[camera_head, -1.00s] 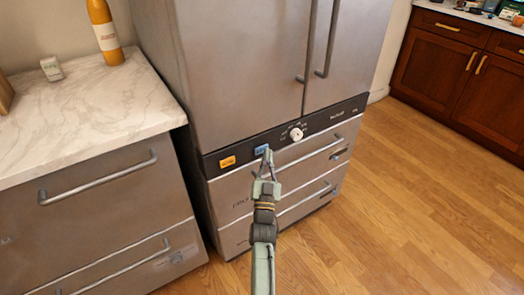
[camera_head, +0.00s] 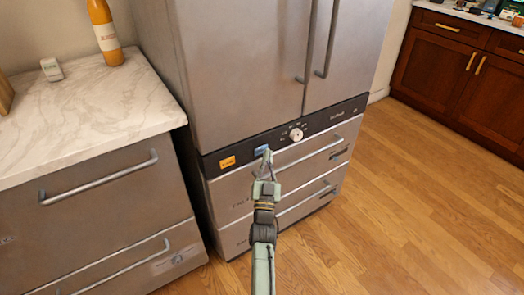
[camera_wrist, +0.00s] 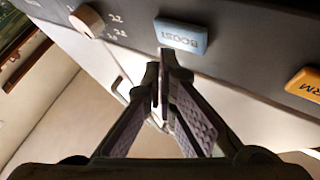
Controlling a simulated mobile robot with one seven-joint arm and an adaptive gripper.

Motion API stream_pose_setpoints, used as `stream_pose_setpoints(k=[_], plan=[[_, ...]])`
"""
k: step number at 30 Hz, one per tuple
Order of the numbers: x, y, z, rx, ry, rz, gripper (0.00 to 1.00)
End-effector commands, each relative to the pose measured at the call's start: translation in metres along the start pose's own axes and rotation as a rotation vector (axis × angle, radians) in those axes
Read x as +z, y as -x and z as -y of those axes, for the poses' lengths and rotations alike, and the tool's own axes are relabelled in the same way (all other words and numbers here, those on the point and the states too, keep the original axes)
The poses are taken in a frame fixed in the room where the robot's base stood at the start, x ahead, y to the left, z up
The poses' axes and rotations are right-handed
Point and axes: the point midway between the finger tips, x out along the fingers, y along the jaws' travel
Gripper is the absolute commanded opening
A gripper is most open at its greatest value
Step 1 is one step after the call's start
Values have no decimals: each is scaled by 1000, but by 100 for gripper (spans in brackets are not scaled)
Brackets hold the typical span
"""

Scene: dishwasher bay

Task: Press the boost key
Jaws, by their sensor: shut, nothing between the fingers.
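The boost key is a pale blue block on the dark control strip; it shows in the wrist view (camera_wrist: 181,36), with its lettering upside down, and in the head view (camera_head: 261,150). My gripper (camera_head: 267,156) is shut and empty, its fingertips at the strip by the key. In the wrist view my gripper (camera_wrist: 164,62) has its tips just below the key's lower edge in the picture. I cannot tell whether they touch the key or the strip. The head view shows the key partly covered by my gripper.
An orange key (camera_head: 227,162) is left of the boost key, and a pale round knob (camera_head: 296,134) is right of it. Drawer handles (camera_head: 310,151) stick out below the strip. A marble counter (camera_head: 80,110) with a bottle (camera_head: 104,32) stands left. Wooden floor is clear at right.

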Motion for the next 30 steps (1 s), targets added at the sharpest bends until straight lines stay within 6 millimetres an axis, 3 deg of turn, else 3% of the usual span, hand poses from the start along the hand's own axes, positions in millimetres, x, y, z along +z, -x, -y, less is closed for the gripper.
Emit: stream_pose_setpoints(k=[30], plan=[[6, -8, 6, 0, 0, 0, 0]])
